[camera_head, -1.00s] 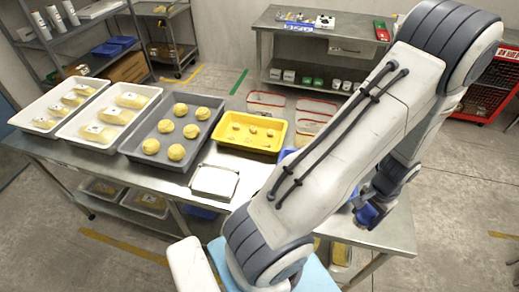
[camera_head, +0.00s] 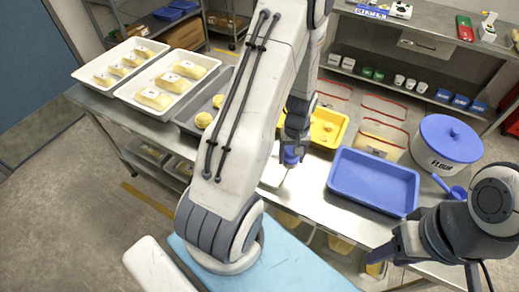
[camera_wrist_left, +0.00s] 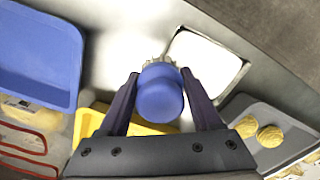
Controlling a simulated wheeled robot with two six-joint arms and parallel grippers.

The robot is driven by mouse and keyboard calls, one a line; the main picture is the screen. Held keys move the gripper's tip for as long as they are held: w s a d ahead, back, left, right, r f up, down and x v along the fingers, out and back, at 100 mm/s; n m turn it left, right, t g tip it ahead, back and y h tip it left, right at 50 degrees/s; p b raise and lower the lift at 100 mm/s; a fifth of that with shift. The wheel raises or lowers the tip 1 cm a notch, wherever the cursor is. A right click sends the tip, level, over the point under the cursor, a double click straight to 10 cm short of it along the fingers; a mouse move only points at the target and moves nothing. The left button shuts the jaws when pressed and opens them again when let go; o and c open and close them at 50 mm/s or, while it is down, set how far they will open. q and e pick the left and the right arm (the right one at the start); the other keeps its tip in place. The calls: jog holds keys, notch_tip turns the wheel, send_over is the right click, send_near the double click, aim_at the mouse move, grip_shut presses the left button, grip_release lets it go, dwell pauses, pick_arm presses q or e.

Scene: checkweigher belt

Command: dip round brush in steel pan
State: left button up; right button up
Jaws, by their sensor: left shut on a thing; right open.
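The round brush (camera_head: 290,157) has a blue handle, and pale bristles show past it in the left wrist view (camera_wrist_left: 160,96). My left gripper (camera_head: 292,148) is shut on the brush handle, with a finger on each side. The steel pan (camera_wrist_left: 234,82) is square with white contents; it lies on the table just beyond the brush and to its right in the wrist view. In the head view the pan (camera_head: 268,182) is partly hidden by my left arm. I cannot tell whether the bristles touch it. My right gripper (camera_head: 435,265) is open and empty at the lower right.
A blue tray (camera_head: 345,198) and a flour tub (camera_head: 447,140) with a blue scoop (camera_head: 452,190) stand to the right. A yellow tray (camera_head: 341,133) is behind. A grey dough tray (camera_head: 187,121) and white trays (camera_head: 122,95) are to the left.

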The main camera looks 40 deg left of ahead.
pick_arm(q)
jog(key=s+a+f+n, duration=0.1)
jog(key=s+a+n, duration=0.2)
jog(key=a+n, duration=0.65)
jog(key=f+b, duration=0.6)
jog(key=shift+w+d+f, duration=0.1)
jog(key=shift+w+d, duration=0.1)
jog(key=shift+d, duration=0.2)
jog(key=shift+f, duration=0.55)
dwell(1.2)
notch_tip(320, 180, up, 7)
jog(key=p, duration=0.5)
dwell(0.3)
dwell(0.7)
